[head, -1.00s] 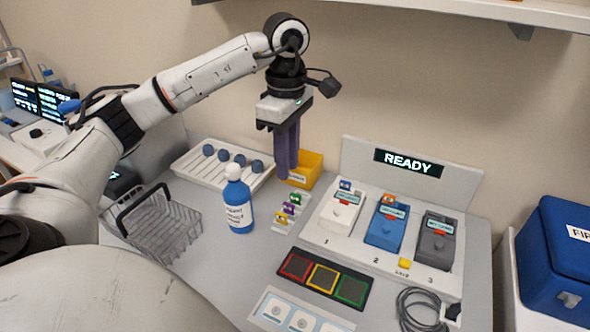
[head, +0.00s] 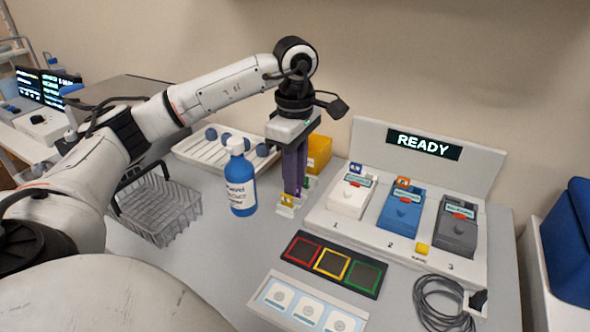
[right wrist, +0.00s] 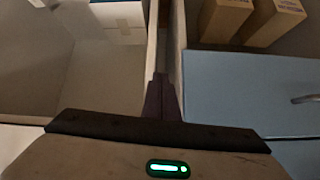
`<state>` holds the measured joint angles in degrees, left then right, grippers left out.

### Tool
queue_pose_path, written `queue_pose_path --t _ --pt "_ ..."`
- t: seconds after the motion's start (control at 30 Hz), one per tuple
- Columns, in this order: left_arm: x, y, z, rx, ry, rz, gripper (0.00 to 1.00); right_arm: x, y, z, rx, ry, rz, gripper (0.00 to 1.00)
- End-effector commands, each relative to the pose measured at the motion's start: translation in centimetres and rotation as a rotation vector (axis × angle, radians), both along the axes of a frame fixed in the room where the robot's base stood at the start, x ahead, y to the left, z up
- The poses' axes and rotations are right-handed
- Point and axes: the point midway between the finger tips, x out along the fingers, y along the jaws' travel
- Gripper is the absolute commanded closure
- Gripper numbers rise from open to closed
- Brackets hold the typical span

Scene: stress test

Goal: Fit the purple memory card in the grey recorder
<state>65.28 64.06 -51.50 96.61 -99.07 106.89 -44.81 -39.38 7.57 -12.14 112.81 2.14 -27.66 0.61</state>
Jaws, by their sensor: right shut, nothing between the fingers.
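The grey recorder (head: 457,226) sits at place 3, the right end of the white dock. My left gripper (head: 296,197) points down at the small card rack (head: 285,211). Its dark purple fingers cover part of the rack. A yellow card (head: 287,200) and a green card (head: 307,182) show beside the fingertips. A bit of the purple card (head: 298,191) shows between them, mostly hidden. I cannot tell whether the fingers touch or grip it. My right gripper (right wrist: 161,82) is shut and empty in the right wrist view, away from the recorder.
A white recorder (head: 352,195) and a blue recorder (head: 400,210) share the dock. The panel behind reads READY (head: 423,144). A blue bottle (head: 240,190), a wire basket (head: 160,210) and a yellow bin (head: 319,152) stand nearby. A coiled cable (head: 443,303) lies at front right.

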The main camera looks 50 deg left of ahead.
Motion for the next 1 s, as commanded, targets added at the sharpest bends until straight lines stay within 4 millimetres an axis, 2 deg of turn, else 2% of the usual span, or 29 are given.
queue_pose_path --t 0.1,0.37,0.6,0.73,0.9,1.0 --pt "0.0 0.0 0.0 0.0 0.0 0.0 0.78 0.0 0.0 0.1 0.0 -0.001 -0.001 1.0" --pt "0.0 0.0 0.0 0.0 0.0 0.001 1.0 0.1 -0.2 0.0 -0.001 -0.001 -0.005 1.0" --pt "0.0 0.0 0.3 0.0 0.0 0.001 1.0 0.0 -0.3 0.0 -0.004 0.004 -0.007 1.0" --pt "0.0 0.0 2.1 -0.001 -0.001 0.001 1.0 -0.1 -0.4 1.4 -0.004 0.009 -0.007 1.0" --pt "0.0 0.0 5.5 -0.001 -0.001 0.001 1.0 -0.1 -0.4 4.5 -0.004 0.007 -0.007 1.0" --pt "0.0 0.0 6.4 -0.001 0.0 0.001 1.0 0.2 -0.3 5.7 -0.002 -0.002 -0.008 1.0"
